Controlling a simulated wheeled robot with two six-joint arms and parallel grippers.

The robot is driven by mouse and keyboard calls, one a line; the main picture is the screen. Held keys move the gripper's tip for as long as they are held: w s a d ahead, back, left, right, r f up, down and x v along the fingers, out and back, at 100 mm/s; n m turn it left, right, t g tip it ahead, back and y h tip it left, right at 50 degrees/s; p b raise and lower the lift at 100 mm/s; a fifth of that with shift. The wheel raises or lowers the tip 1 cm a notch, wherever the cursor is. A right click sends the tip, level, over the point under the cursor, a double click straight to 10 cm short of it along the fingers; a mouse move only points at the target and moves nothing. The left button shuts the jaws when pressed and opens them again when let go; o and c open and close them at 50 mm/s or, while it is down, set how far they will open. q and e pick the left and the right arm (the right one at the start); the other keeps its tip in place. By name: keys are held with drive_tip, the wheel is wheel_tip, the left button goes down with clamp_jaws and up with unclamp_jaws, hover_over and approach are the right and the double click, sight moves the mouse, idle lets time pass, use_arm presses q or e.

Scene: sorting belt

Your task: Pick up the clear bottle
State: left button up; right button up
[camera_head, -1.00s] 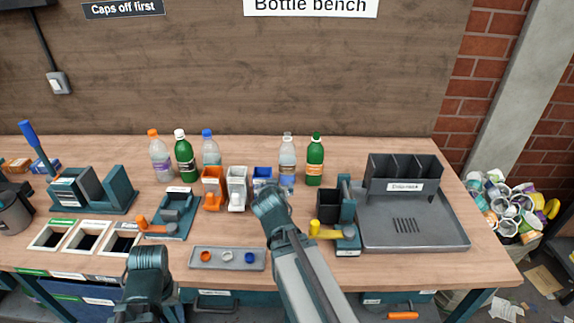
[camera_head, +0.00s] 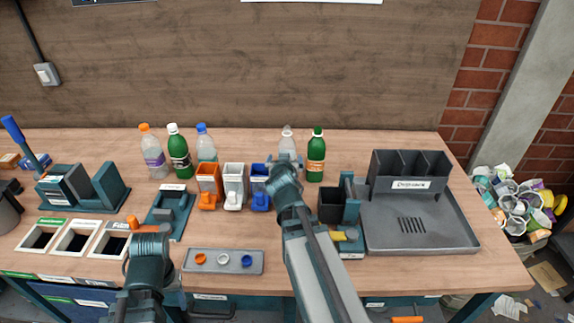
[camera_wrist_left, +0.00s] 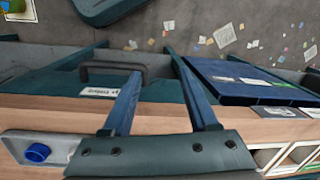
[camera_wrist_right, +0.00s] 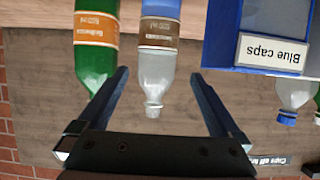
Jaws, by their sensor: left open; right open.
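A clear bottle (camera_head: 287,143) with a whitish top stands at the back of the bench. My right gripper (camera_head: 283,167) is in front of it and hides its lower part in the head view. In the right wrist view the clear bottle (camera_wrist_right: 156,68), with a brown label, shows between the open fingers of my right gripper (camera_wrist_right: 159,74). The fingers are not closed on it. My left gripper (camera_head: 150,243) is low at the front edge of the bench. The left wrist view shows its fingers (camera_wrist_left: 158,70) open and empty.
A green bottle (camera_head: 316,158) stands close right of the clear bottle. The blue caps bin (camera_head: 260,184) is close on its left, beside white (camera_head: 234,182) and orange bins (camera_head: 208,182). Farther left are orange-capped (camera_head: 153,155), green (camera_head: 178,155) and blue-capped bottles (camera_head: 205,146). A grey tray (camera_head: 425,240) lies right.

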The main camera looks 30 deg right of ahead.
drive_tip(key=b+x, duration=0.2)
drive_tip(key=x, duration=0.4)
drive_tip(key=shift+w, duration=0.2)
drive_tip(key=shift+d+f, duration=0.1)
drive_tip(key=shift+f, duration=0.1)
drive_tip(key=b+x, duration=0.2)
drive_tip(key=x, duration=0.3)
drive_tip(key=shift+d+f, duration=0.15)
drive_tip(key=shift+d, duration=0.05)
drive_tip(key=shift+s, duration=0.15)
drive_tip(key=shift+c, duration=0.6)
drive_tip(key=c, duration=1.2)
drive_tip(key=shift+r, duration=0.2)
drive_tip(key=shift+c, duration=0.2)
